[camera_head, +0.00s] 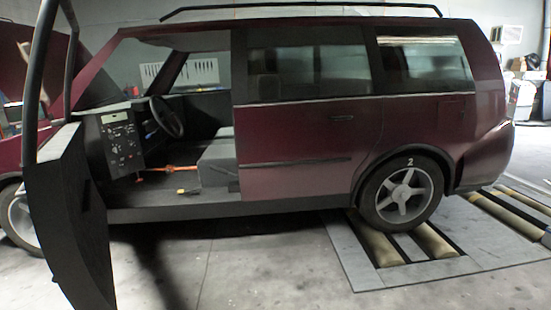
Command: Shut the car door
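The car (300,180) is a dark red wagon seen from its side. Its front door (70,215) stands wide open at the left, swung out toward me, with its dark inner side and black window frame showing. Through the open doorway I see the steering wheel (166,116), the dashboard and a grey seat block (215,163). The rear side door (310,125) is closed. My gripper is not in view, so I cannot see whether it is open or shut.
The rear wheel (402,194) rests by the yellowish dyno rollers (435,240) set in a grey floor plate. Another roller set lies at the right. The grey concrete floor (245,265) in front of the doorway is clear. Cluttered shelves stand at the far right.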

